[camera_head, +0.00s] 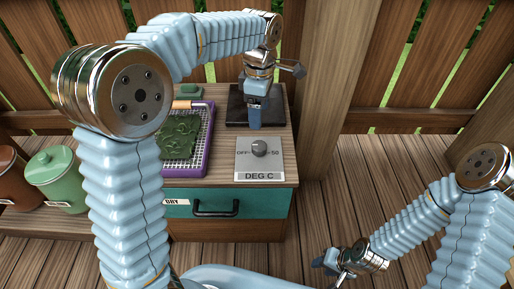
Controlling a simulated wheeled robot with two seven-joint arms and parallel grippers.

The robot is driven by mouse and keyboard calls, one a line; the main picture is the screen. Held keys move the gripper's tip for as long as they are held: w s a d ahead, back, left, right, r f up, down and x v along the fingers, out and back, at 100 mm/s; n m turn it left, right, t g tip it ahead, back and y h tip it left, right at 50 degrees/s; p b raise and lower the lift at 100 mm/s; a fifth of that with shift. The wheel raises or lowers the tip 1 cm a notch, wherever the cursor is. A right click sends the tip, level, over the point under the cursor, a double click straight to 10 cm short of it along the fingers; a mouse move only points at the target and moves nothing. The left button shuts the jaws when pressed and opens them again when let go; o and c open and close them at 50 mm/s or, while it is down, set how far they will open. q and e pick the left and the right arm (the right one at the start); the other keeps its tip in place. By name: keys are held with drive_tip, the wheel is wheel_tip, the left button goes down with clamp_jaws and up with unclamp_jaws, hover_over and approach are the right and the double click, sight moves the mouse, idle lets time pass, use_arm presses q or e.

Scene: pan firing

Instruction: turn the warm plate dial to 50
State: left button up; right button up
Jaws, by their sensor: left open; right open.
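The warm plate dial (259,148) is a round grey knob on a light panel (246,165) at the front right of the cabinet top. The panel reads OFF on the left, 50 on the right and DEG C below. A dark square plate (240,107) lies behind the panel. My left gripper (255,122) points down over the dark plate, just behind the dial and apart from it. It is open and looks empty; its fingers overlap in this view. My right gripper (326,265) is open, low at the right front, away from the cabinet.
A purple-rimmed mesh tray (208,140) with a dark green piece (180,137) lies left of the panel. A drawer handle (216,208) juts from the teal front. A green lidded pot (55,178) stands at left. A wooden post (330,90) rises right of the plate.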

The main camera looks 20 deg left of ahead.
sight(259, 145)
use_arm(q)
wheel_tip(259, 145, down, 12)
drive_tip(key=shift+f+b, duration=0.1)
drive_tip(key=shift+b, duration=0.6)
drive_tip(key=c, duration=1.1)
